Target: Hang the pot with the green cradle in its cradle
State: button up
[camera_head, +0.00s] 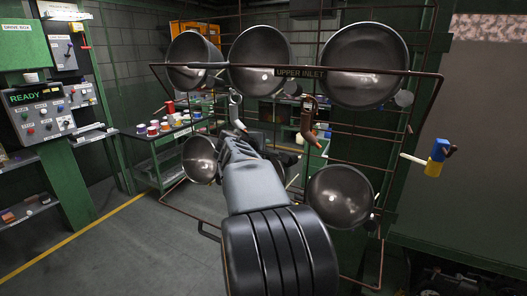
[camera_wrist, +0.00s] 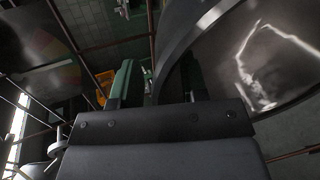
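Several dark metal pots hang on the wire rack: upper left (camera_head: 190,62), upper middle (camera_head: 260,62), upper right (camera_head: 363,65), lower left (camera_head: 199,160) and lower right (camera_head: 340,195). I cannot tell which one has the green cradle. My gripper (camera_head: 225,148) is in front of the rack, just right of the lower left pot. In the wrist view my gripper (camera_wrist: 157,88) has its fingers apart. A large pot (camera_wrist: 268,50) fills the right side, its rim reaching towards the gap between the fingers. Contact cannot be told.
The rack has a bar labelled "UPPER INLET" (camera_head: 301,73) and rust-coloured hooks (camera_head: 308,120). A blue and yellow fitting (camera_head: 437,158) sticks out at right. A table with coloured tins (camera_head: 165,125) stands behind, left. The floor (camera_head: 120,245) at lower left is clear.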

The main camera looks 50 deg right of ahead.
jog(key=shift+f, duration=0.1)
jog(key=f+b+v, duration=0.2)
jog(key=v, duration=0.9)
jog(key=a+f+b+v, duration=0.1)
jog(key=f+b+v, duration=0.1)
jog(key=v, duration=1)
jog(key=shift+s+a+r+b, duration=0.15)
jog(key=shift+s+a+b, duration=0.3)
jog(key=shift+a, duration=0.15)
jog(key=shift+w, duration=0.1)
